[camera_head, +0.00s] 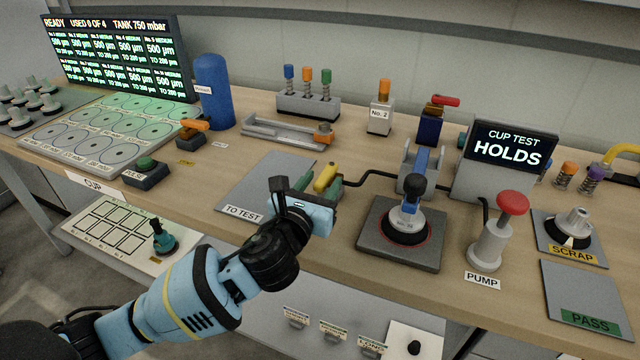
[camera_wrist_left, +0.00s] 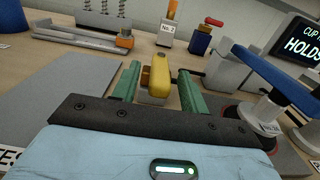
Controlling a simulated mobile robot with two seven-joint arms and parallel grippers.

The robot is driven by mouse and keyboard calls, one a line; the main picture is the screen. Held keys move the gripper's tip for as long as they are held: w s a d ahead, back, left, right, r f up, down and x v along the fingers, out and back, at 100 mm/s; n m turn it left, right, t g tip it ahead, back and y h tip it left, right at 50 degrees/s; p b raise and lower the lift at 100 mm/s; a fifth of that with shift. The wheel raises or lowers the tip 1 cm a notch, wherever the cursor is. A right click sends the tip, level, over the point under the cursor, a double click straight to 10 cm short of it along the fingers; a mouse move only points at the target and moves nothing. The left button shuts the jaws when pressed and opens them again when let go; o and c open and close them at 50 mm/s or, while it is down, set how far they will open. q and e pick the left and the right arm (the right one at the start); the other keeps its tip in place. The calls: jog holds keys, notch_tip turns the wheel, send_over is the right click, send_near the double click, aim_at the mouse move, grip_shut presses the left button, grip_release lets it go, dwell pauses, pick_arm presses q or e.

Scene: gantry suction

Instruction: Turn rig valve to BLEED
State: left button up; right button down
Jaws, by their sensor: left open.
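A valve with a yellow handle (camera_head: 326,176) sits on the bench right of the grey TO TEST mat, beside a black hose. I take it for the rig valve; no BLEED marking is readable on it. My left gripper (camera_head: 320,182) is at this valve. In the left wrist view the yellow handle (camera_wrist_left: 160,74) stands between the two green fingers of my left gripper (camera_wrist_left: 159,90), with the fingers apart on either side. I cannot tell whether either finger touches it. The valve's base is largely hidden behind the gripper. My right gripper does not show.
The cup test rig (camera_head: 417,164) stands to the right over a dark plate (camera_head: 372,240), with a screen (camera_head: 508,147) reading HOLDS. A red-topped pump (camera_head: 490,240) is right of it. The TO TEST mat (camera_head: 248,195) is clear left of the gripper. A metal fixture (camera_head: 275,132) lies behind.

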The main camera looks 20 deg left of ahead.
pick_arm(q)
jog(key=shift+c, duration=0.4)
grip_shut()
